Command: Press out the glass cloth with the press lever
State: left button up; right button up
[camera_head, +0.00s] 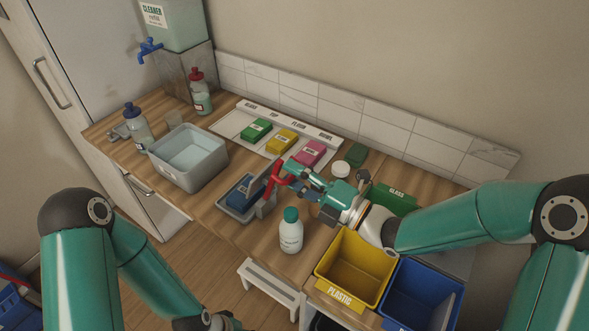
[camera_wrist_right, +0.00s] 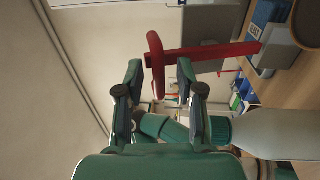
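The red press lever (camera_head: 271,183) rises at the press's right side. My right gripper (camera_head: 287,172) is at the lever's handle. In the right wrist view, the lever (camera_wrist_right: 156,65) stands between the parted fingertips (camera_wrist_right: 160,72), with a gap visible beside it. Whether a finger touches it I cannot tell. My left gripper (camera_head: 222,322) is low at the bottom edge, mostly cut off.
A white bottle with a green cap (camera_head: 290,236) stands close to the right gripper. A grey basin (camera_head: 190,185) is left of the press. Green, yellow and pink cloths (camera_head: 310,153) lie on a tray behind. Yellow (camera_head: 335,290) and blue bins are at the front right.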

jog(key=shift+w+a, duration=0.2)
jog(key=shift+a, duration=0.05)
grip_shut()
dwell(0.3)
